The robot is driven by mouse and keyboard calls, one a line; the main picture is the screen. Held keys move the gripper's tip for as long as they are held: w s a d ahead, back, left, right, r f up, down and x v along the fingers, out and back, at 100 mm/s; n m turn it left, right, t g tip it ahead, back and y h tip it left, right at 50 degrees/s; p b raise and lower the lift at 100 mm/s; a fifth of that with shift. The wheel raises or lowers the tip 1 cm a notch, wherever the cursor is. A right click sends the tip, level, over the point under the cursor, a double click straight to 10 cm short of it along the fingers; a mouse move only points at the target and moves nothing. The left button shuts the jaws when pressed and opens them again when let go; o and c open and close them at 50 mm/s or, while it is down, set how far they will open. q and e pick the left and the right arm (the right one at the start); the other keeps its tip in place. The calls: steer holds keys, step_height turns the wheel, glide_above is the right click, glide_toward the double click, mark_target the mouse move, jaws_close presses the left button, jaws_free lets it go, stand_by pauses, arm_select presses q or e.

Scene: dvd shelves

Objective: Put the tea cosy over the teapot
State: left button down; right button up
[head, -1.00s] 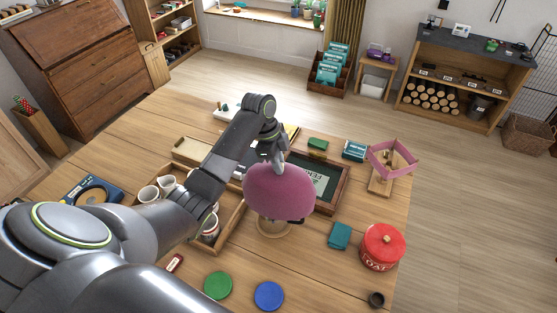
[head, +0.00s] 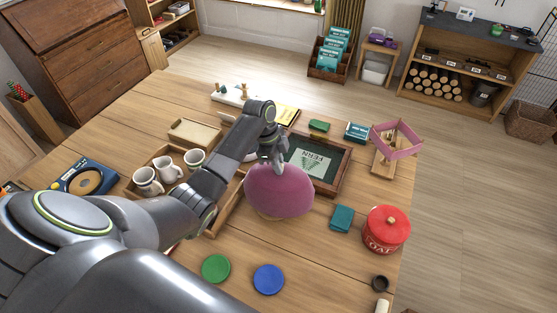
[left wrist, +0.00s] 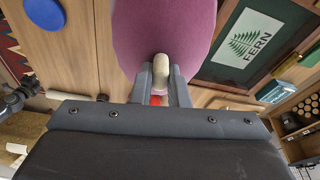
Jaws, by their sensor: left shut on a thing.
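The tea cosy is a mauve-pink dome (head: 279,190), also large at the top of the left wrist view (left wrist: 163,25). My left gripper (head: 272,150) holds it from above, shut on its top; a pale knob (left wrist: 161,66) shows by the fingertips. The cosy sits low over the table, upright or nearly so. A tan rim (head: 266,217) shows under its lower edge. I cannot make out the teapot; the cosy would hide anything inside it. A dark jointed part at the left edge of the wrist view may be my right gripper.
A tray of mugs (head: 143,188) is left of the cosy, a framed fern picture (head: 340,181) right behind it. A red coal tin (head: 385,231), teal packet (head: 341,219), green disc (head: 215,268) and blue disc (head: 268,279) are nearby. The front right tabletop is mostly clear.

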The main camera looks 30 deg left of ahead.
arm_select(q)
steer(key=shift+f+b, duration=0.95)
steer(key=shift+f, duration=1.15)
steer(key=c, duration=1.3)
jaws_free()
steer(key=b+v, duration=0.2)
steer(key=v, duration=0.8)
steer(key=shift+r, duration=0.25)
steer(key=shift+p+v, duration=1.95)
steer(key=shift+v, duration=1.55)
steer(key=shift+s+f, duration=0.1)
steer(key=shift+s, duration=0.05)
